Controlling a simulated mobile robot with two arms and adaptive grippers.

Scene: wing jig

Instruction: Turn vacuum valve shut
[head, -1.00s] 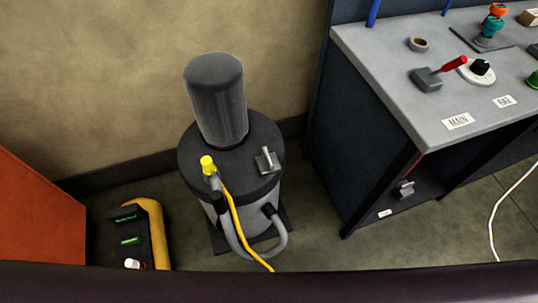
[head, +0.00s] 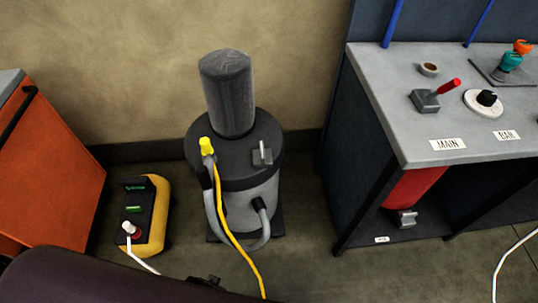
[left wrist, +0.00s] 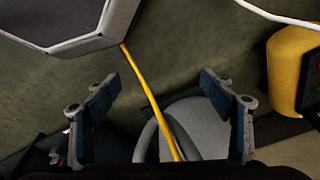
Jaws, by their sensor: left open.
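The grey vacuum unit (head: 250,190) stands upright on the floor by the wall, with a dark cylinder (head: 228,95) on its lid. A yellow fitting (head: 206,146) with a yellow hose (head: 240,240) and a small grey lever (head: 262,154) are on its top; I cannot tell which one is the valve. In the left wrist view my left gripper (left wrist: 160,82) is open and empty. The yellow hose (left wrist: 148,88) passes between its fingers in the picture, with the grey drum (left wrist: 195,125) behind. No contact is visible. My right gripper is not in view.
A yellow power box (head: 155,215) with a white plug stands left of the vacuum, beside an orange cabinet (head: 60,160). A workbench (head: 400,130) with a red-handled lever (head: 440,92) and a dial (head: 487,100) stands right. Floor between vacuum and bench is clear.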

